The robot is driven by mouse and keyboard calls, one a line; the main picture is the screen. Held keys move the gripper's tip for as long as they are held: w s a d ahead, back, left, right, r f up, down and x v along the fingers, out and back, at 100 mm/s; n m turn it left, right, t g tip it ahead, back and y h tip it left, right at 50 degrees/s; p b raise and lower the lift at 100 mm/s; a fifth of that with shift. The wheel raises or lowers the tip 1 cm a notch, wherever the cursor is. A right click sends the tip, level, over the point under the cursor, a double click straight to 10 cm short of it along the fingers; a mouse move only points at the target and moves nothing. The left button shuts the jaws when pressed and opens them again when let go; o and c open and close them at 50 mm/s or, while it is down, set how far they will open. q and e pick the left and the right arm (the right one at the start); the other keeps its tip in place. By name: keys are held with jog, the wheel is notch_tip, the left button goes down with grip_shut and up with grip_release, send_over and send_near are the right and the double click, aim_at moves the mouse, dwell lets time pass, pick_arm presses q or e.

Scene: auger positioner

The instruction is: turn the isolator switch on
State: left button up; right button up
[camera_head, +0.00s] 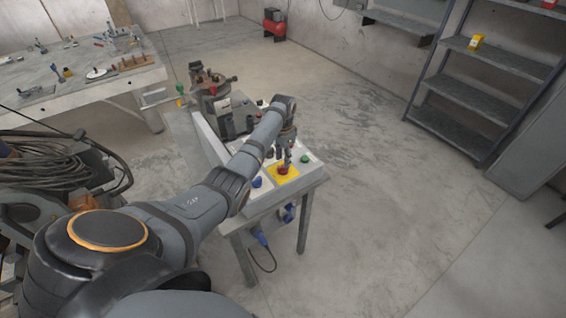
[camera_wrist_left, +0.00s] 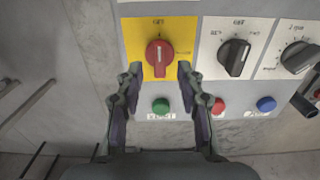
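The isolator switch, a red rotary knob (camera_wrist_left: 159,54) on a yellow plate (camera_wrist_left: 132,42), sits on the control panel. Its raised grip stands roughly upright in the left wrist view; the small lettering around it is hard to read. In the head view the red knob (camera_head: 283,170) is just below my left gripper (camera_head: 286,157). In the left wrist view my left gripper (camera_wrist_left: 160,70) is open, with one fingertip on each side of the knob's lower part and gaps between. Whether the fingers reach the knob's depth is unclear. My right gripper is not in view.
Two black knobs on white plates (camera_wrist_left: 234,56) (camera_wrist_left: 296,60) lie right of the switch. A green button (camera_wrist_left: 161,105), red button (camera_wrist_left: 217,106) and blue button (camera_wrist_left: 266,104) lie below. A workbench (camera_head: 90,90) stands left; open floor (camera_head: 370,200) lies right.

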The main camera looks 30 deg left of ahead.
aim_at(283, 169)
pick_arm(q)
jog(key=shift+f, duration=1.75)
grip_shut()
